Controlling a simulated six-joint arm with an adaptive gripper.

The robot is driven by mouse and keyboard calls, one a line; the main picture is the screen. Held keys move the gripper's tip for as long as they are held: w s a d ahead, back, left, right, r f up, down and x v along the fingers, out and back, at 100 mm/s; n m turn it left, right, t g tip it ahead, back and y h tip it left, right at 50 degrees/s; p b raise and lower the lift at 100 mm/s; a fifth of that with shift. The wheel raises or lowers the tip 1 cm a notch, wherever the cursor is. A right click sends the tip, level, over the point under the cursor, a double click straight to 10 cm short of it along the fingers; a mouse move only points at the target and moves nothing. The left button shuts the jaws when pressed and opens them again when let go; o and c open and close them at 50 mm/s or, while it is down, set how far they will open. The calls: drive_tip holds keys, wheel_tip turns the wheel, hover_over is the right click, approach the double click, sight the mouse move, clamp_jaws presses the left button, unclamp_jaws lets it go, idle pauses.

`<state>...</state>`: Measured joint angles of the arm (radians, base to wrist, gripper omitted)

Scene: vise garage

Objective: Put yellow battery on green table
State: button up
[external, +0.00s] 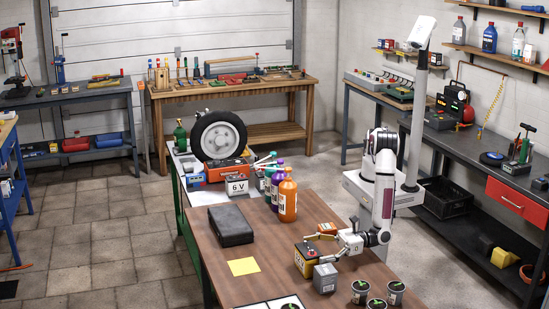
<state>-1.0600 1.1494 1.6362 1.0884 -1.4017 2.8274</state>
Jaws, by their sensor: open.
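The yellow battery (305,263), a yellow box with a dark label and a dark top, stands upright near the right edge of the brown wooden table. My gripper (327,249) is open, low beside and partly over the right side of the battery; contact cannot be told. The green table (187,205), with a green frame and a pale top, stands beyond the brown table's far left end. A tyre, a red-orange machine and a "6 V" battery stand on or near it.
A grey block (325,279) stands in front of the yellow battery, and an orange tool (327,229) behind it. Several bottles (287,199) and a black case (230,225) stand farther back. Dark cups (360,292) are nearer. Bare wood surrounds the yellow sheet (243,266).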

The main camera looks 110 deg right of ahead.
drive_tip(key=s, duration=0.9)
drive_tip(key=shift+s, duration=0.25)
idle(0.5)
